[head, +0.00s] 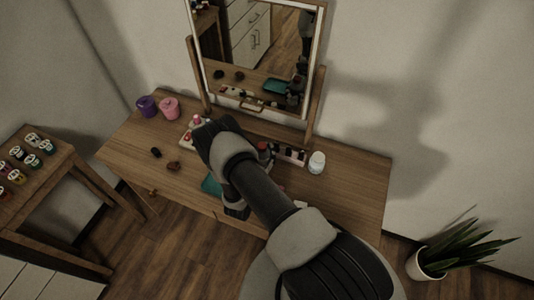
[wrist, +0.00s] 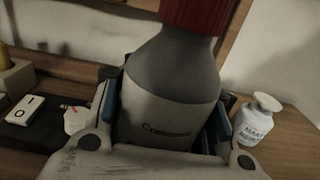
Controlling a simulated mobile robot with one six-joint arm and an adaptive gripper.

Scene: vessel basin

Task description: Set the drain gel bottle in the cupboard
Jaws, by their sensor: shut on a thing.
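A grey bottle (wrist: 165,95) with a dark red cap (wrist: 200,12) and a partly hidden label fills the middle of the wrist view; it looks like the drain gel bottle, though its label is not fully readable. My gripper (wrist: 164,118) is shut on its body, with a blue-padded finger on each side. The bottle's base is hidden behind my gripper. In the head view my arm covers most of the gripper; a red cap (head: 264,146) shows just right of the arm, above the vanity table. No cupboard shows clearly.
The wooden table (head: 350,190) holds a white jar (head: 317,162), purple (head: 147,106) and pink (head: 169,107) pots and small cosmetics. A mirror (head: 255,55) stands at its back, reflecting white drawers. A side table (head: 55,190) with small bottles is left; a plant (head: 460,250) is right.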

